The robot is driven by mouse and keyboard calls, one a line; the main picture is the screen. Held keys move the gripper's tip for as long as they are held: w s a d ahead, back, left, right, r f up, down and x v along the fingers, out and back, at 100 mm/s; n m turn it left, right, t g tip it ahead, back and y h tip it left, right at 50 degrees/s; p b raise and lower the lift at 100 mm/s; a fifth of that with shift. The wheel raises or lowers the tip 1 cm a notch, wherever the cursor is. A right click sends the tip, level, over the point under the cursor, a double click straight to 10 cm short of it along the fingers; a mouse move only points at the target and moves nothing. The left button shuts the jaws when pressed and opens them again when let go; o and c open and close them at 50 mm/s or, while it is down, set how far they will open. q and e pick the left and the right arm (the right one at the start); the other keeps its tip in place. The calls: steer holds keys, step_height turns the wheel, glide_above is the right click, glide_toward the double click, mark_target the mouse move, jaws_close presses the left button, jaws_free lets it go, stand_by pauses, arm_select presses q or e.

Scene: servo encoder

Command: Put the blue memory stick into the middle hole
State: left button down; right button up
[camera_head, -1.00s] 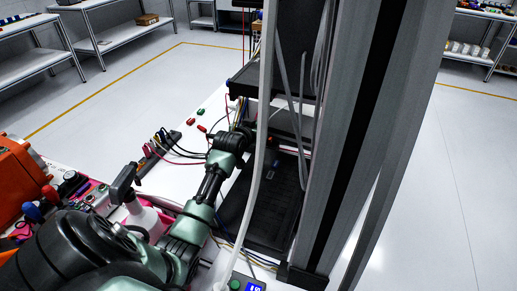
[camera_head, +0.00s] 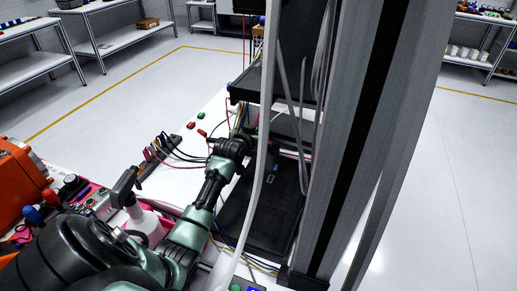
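My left arm (camera_head: 195,225) reaches from the lower left to the dark equipment rack. Its dark wrist end (camera_head: 238,143) meets a pale hanging cable, and the fingers are hidden or too small to make out. I cannot tell whether the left gripper is open or holds anything. A tiny blue spot (camera_head: 276,163) shows just past the wrist, above a black tray (camera_head: 262,212). I cannot tell whether it is the blue memory stick. The middle hole cannot be made out. My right gripper is not in view.
A tall grey column (camera_head: 365,130) blocks the centre right. A pale cable (camera_head: 261,140) hangs before the rack. Wires with dark plugs (camera_head: 165,147) lie on the white table. An orange case (camera_head: 20,175) and tools crowd the lower left. Shelves stand behind.

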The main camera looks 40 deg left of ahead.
arm_select(q)
steer(key=shift+f, duration=0.1)
stand_by(1.1)
steer(key=shift+f, duration=0.9)
steer(key=shift+f+b, duration=0.1)
steer(key=shift+b, duration=0.2)
steer(key=c, duration=1.5)
jaws_free()
steer(key=shift+o, duration=0.2)
steer(key=v, duration=0.7)
steer(key=shift+s+r, duration=0.2)
steer(key=shift+s, duration=0.15)
